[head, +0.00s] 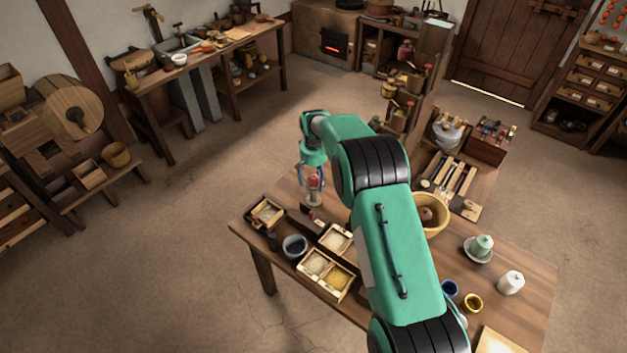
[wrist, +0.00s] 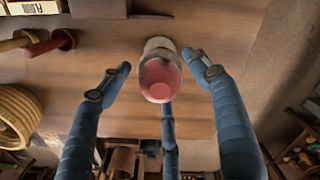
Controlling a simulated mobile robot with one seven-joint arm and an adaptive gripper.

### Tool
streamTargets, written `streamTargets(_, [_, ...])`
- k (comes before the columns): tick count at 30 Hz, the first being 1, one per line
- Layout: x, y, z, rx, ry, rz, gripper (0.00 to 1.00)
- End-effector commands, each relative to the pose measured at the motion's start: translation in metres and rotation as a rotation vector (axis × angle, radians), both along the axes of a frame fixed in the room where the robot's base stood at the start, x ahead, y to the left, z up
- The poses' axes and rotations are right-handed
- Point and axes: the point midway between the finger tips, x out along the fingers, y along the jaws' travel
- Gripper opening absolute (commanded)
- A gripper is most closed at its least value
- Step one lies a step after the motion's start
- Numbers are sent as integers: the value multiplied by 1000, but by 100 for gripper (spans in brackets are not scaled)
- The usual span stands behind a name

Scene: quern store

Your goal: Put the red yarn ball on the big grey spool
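A red rounded thing, which I take for the red yarn ball (head: 314,182), sits on top of a pale grey spool (head: 314,199) near the table's far left edge. In the wrist view the red ball (wrist: 160,82) covers most of the grey spool (wrist: 158,45), whose rim shows behind it. My gripper (head: 313,170) points down over them. In the wrist view my gripper (wrist: 157,66) is open, with blue fingers on either side of the ball and a gap visible on both sides. Whether the third finger touches the ball cannot be told.
A red-handled tool (head: 307,211) lies close to the spool. A dark grey pot (head: 294,246), a small wooden box (head: 267,214) and a compartment box of grain (head: 327,274) stand nearby. A wide basket (head: 437,228) stands to the right, partly behind my arm.

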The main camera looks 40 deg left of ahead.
Motion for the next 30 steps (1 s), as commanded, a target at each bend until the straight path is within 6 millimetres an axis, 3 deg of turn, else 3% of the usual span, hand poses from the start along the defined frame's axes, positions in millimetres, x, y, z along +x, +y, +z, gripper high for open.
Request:
streamTargets(14, [0, 0, 14, 1, -1, 0, 62])
streamTargets(30, [0, 1, 96, 1, -1, 0, 62])
